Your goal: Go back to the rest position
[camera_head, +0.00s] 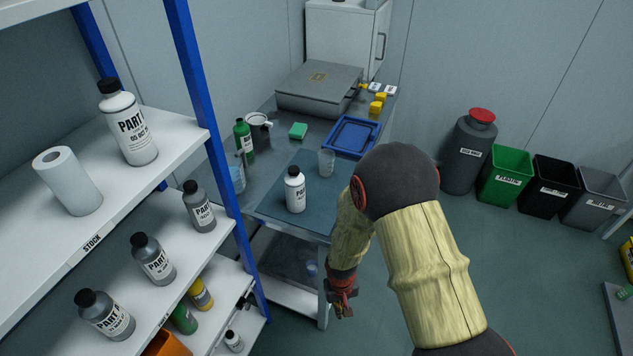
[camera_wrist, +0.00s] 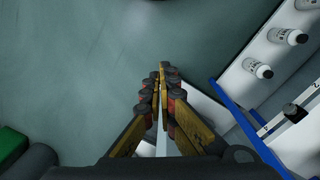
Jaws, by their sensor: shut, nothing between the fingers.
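My gripper (camera_head: 342,297) hangs low in front of the table's near right corner in the head view, pointing down. In the wrist view its yellow and dark fingers (camera_wrist: 161,78) meet at the tips, shut with nothing between them. My arm, in a pale yellow cover, fills the lower middle of the head view and hides part of the table's right side and the floor behind it.
The table (camera_head: 262,204) bears a white bottle (camera_head: 295,192), a clear cup (camera_head: 326,163), a blue tray (camera_head: 337,149) and a grey case (camera_head: 318,88). A stock shelf (camera_head: 165,187) with blue posts stands at left. Several bins, including a green one (camera_head: 505,174), line the right wall.

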